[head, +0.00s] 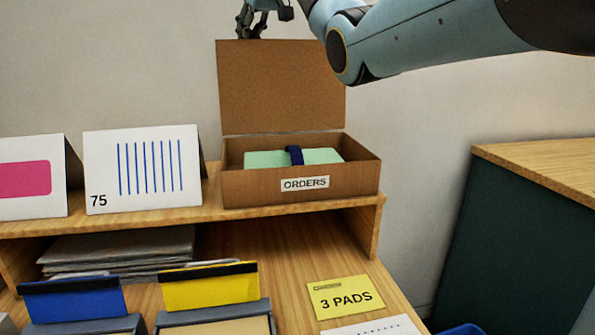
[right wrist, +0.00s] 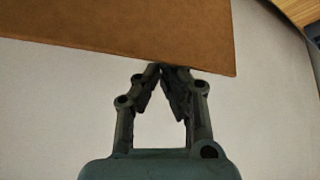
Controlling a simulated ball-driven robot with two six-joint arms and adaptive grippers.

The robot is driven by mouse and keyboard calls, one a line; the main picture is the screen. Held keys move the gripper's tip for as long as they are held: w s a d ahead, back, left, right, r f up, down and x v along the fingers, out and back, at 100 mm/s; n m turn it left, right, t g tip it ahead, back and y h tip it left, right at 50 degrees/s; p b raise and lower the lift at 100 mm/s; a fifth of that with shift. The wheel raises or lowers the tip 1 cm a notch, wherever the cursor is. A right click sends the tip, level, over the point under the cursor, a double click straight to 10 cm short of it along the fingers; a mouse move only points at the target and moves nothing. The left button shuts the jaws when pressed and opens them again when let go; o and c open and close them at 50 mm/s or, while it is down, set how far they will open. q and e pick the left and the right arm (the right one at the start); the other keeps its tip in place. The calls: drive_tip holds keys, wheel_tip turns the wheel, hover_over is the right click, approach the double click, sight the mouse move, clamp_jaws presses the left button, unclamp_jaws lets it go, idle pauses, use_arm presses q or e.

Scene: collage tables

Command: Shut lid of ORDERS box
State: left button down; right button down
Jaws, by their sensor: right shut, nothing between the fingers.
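The ORDERS box (head: 346,186) is a brown cardboard box on the wooden shelf, with a white ORDERS label on its front. Its lid (head: 280,88) stands upright, open, along the back edge. A pale green bundle (head: 262,159) with a dark blue band lies inside the box. My right gripper (head: 250,35) is at the top edge of the lid, near its left corner. In the right wrist view, the gripper (right wrist: 172,70) is shut and empty, with its fingertips at the edge of the brown lid (right wrist: 130,30). Whether they touch it I cannot tell. My left gripper is not in view.
A white card marked 75 (head: 145,170) and a card with a pink patch (head: 30,178) stand left of the box. A green cabinet (head: 520,240) stands right.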

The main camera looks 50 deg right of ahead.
sight(248, 55)
drive_tip(key=shift+s+a+f, duration=0.15)
drive_tip(key=shift+s+f, duration=0.05)
drive_tip(key=shift+f, duration=0.45)
drive_tip(key=shift+s+a+f, duration=0.1)
drive_tip(key=shift+s+f, duration=0.05)
drive_tip(key=shift+f, duration=0.45)
drive_tip(key=shift+f+b, duration=0.15)
drive_tip(key=shift+b, duration=0.15)
drive_tip(key=shift+w, duration=0.1)
drive_tip(key=shift+a, duration=0.1)
drive_tip(key=shift+s+f, duration=0.1)
drive_tip(key=shift+s, duration=0.1)
drive_tip(key=shift+s+a+b, duration=0.5)
drive_tip(key=shift+s+a, duration=0.55)
drive_tip(key=shift+s, duration=0.1)
drive_tip(key=s+a, duration=0.5)
drive_tip(key=s, duration=0.1)
drive_tip(key=shift+r+b, duration=0.2)
drive_tip(key=shift+b, duration=0.1)
